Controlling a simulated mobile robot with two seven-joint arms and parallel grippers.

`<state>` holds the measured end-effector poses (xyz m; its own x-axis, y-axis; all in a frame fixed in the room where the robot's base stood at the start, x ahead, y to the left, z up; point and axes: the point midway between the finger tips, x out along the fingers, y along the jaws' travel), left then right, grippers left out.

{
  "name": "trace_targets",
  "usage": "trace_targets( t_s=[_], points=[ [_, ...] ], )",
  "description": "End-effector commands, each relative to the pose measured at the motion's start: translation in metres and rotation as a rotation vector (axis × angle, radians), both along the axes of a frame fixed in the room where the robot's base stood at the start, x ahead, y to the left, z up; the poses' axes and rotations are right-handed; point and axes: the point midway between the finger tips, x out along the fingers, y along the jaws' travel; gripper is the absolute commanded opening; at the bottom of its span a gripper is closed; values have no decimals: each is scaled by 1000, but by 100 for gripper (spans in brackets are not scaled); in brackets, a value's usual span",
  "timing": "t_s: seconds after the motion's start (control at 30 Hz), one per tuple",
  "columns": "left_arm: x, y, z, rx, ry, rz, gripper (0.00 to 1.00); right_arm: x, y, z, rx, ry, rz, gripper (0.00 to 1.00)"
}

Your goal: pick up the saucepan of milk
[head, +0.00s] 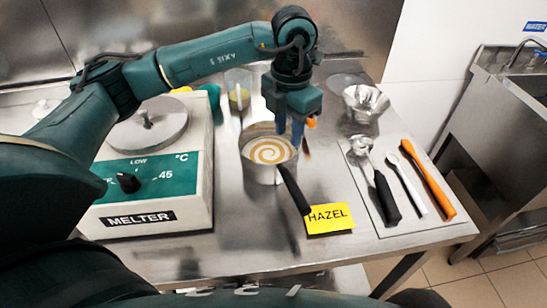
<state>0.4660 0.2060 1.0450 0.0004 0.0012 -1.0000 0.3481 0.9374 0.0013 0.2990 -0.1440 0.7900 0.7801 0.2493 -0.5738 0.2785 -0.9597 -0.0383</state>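The saucepan (262,174) is a small metal pan standing on the steel table, right of the melter. It holds a pale liquid with a brown spiral on top. Its black handle (294,191) points toward the front right, ending by the yellow HAZEL card (330,218). My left gripper (291,137) points down at the pan's back right rim. Its two blue fingers look apart, with nothing seen between them. I cannot tell whether they touch the rim. The handle is clear of the gripper. My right gripper is not in view.
The white melter (150,190) with a lid stands left of the pan. A clear cup (238,88) is behind. A metal bowl (365,103) is at the back right. A mat (376,208) holds a scoop, a white spoon and an orange spatula (428,180). A sink is far right.

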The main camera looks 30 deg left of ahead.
Motion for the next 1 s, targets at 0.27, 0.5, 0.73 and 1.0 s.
trace_targets(
  t_s=[0.27,0.5,0.73,1.0],
  points=[
    [-1,0,-31,0,1,-1,31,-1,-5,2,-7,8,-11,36],
    [-8,1,-58,0,4,-2,31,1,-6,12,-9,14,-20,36],
    [-7,1,-82,-1,0,-2,31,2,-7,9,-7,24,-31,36],
    [-7,1,-83,-1,-1,-2,26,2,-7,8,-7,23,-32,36]
  ],
)
